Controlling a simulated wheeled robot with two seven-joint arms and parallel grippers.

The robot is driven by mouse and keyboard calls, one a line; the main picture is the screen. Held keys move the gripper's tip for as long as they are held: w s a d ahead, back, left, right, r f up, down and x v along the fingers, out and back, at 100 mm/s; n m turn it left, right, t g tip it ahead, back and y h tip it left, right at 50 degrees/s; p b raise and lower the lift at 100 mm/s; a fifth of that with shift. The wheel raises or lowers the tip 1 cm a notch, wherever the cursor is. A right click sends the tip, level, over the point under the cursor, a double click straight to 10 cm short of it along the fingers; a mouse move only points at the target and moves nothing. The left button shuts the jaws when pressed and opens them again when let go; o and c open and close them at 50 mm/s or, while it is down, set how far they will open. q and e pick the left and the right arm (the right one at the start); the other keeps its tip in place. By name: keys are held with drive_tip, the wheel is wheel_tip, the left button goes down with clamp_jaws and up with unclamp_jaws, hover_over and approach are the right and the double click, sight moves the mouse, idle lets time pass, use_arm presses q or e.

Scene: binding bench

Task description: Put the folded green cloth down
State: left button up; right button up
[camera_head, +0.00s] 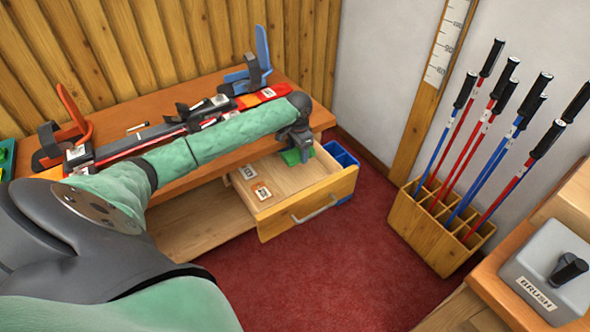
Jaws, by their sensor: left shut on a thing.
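My left arm reaches in from the left across the bench. My left gripper (299,150) is at its far end, over the back right part of the open drawer (284,192). It is shut on the folded green cloth (291,157), which shows as a small green patch beneath the fingers. The gripper hides much of the cloth, and I cannot tell whether the cloth touches the drawer floor. My right gripper is not in view.
Two small labelled cards (262,192) lie in the drawer. Skis (150,139) lie on the wooden bench (190,180) between clamps. A blue bin (341,156) stands behind the drawer. A pole rack (433,235) and a grey brush box (548,273) are at right. Red carpet is clear between.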

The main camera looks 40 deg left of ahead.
sight(298, 178)
use_arm(q)
wheel_tip(298, 178, down, 11)
drive_tip(key=shift+p, duration=0.3)
drive_tip(key=shift+f, duration=0.3)
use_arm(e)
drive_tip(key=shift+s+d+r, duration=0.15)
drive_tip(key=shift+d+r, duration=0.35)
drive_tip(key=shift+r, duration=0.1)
use_arm(q)
drive_tip(key=shift+f, duration=0.1)
drive_tip(key=o, duration=1)
drive_tip(key=shift+c, duration=0.2)
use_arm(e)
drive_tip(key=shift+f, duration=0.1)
